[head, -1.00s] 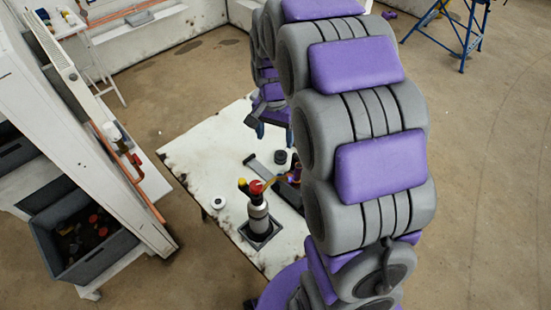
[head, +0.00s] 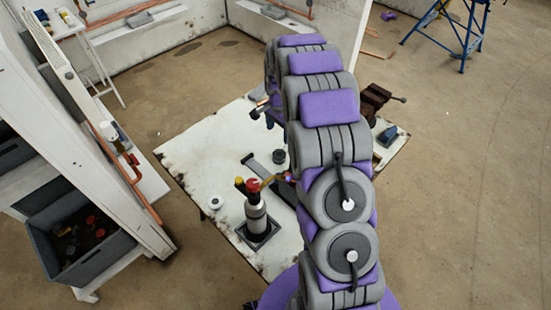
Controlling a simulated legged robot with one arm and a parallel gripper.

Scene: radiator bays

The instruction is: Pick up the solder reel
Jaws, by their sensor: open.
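On the white table a small dark round piece (head: 279,156) and a small white ring (head: 215,202) lie apart. Either could be the solder reel; they are too small to tell for sure. My gripper (head: 262,112) is at the far side of the table, beyond the dark piece and partly hidden behind my arm. Its jaws are open, with blue fingertips, and I see nothing between them. It is apart from both round pieces.
A torch with a red and yellow top (head: 255,208) stands upright in a dark base on the table. A brown vise (head: 375,101) and a blue item (head: 387,136) are at the right. A grey crate (head: 85,255) sits at left. The table's left part is fairly clear.

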